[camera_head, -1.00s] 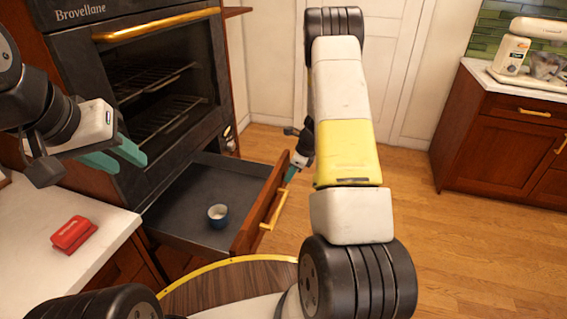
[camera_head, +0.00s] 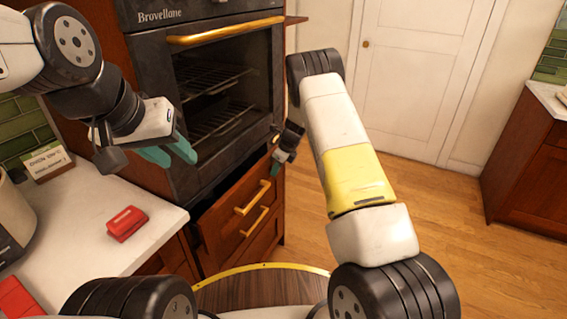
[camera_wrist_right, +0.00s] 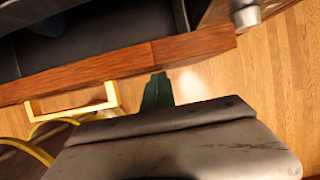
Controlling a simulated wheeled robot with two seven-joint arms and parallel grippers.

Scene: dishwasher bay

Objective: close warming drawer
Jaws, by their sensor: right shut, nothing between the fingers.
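The warming drawer (camera_head: 238,204) is below the oven in the head view. My left gripper (camera_head: 179,160) is open and empty before the oven.
The oven (camera_head: 215,85) has its wide brass handle above the drawer. A white counter (camera_head: 90,225) at left holds a red object (camera_head: 127,223) and a small sign (camera_head: 46,160). A second drawer handle (camera_head: 254,221) is below. Wooden floor (camera_head: 420,220) is clear at right.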

